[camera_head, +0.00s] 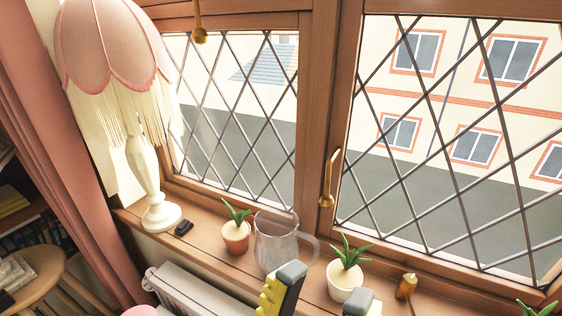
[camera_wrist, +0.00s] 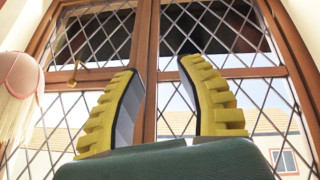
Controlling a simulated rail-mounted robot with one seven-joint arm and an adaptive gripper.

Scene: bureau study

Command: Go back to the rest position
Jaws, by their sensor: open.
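My gripper (camera_wrist: 156,75) is open in the wrist view, with its two yellow, ribbed fingers apart and nothing between them. Behind the fingers is the window. In the head view my gripper (camera_head: 322,292) is at the bottom edge, in front of the window sill, and its lower part is cut off by the frame. One finger stands in front of the sill just below a clear glass jug, and the other is near the white potted plant. I cannot tell whether the fingers touch anything there.
On the wooden sill (camera_head: 210,211) stand a pink fringed lamp (camera_head: 152,185), a terracotta potted plant (camera_head: 236,238), the glass jug (camera_head: 275,243), a white potted plant (camera_head: 345,278) and a small orange-brown object (camera_head: 406,286). A radiator (camera_head: 190,291) is below. A round wooden stool (camera_head: 32,279) stands left.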

